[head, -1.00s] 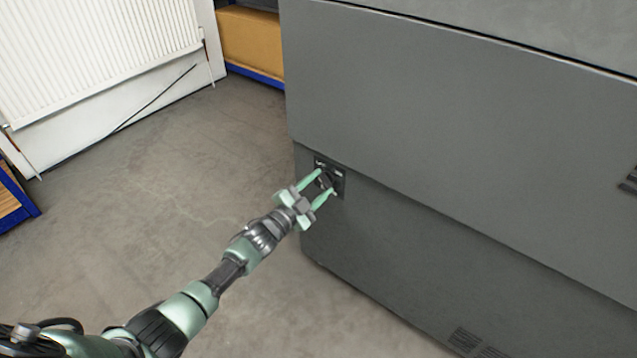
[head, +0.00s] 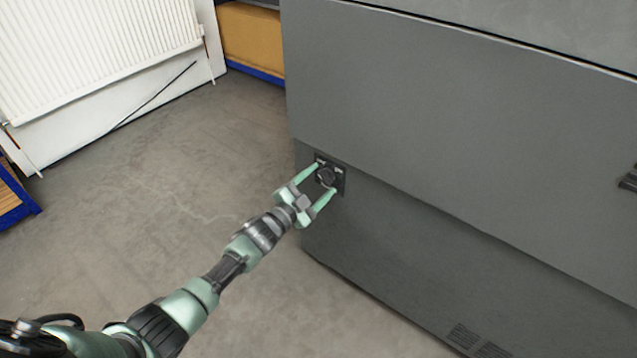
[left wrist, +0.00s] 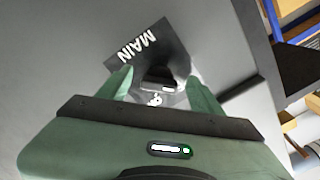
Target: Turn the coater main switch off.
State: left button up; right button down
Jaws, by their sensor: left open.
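The coater main switch (head: 326,176) is a dark rotary knob on a small black plate, set on the left part of the grey coater's front (head: 420,130). In the left wrist view the plate reads "MAIN" (left wrist: 138,47), and the knob (left wrist: 158,84) shows between the fingers. My left gripper (head: 326,179) is open, with its green fingertips on either side of the knob. I cannot tell whether the fingers touch it. The knob's lower part and some of the plate's markings are hidden or too small to read. My right gripper is not in view.
A white radiator (head: 95,50) stands on the wall at the upper left. A shelf with a cardboard box (head: 252,40) is behind the coater's left edge. The grey floor (head: 170,190) left of the coater is clear.

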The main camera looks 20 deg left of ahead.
pick_arm(q)
jog(key=p+v, duration=0.2)
jog(key=v, duration=0.5)
jog(key=shift+s, duration=0.35)
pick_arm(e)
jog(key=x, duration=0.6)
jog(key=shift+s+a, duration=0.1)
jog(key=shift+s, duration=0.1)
pick_arm(q)
jog(key=shift+a, duration=0.1)
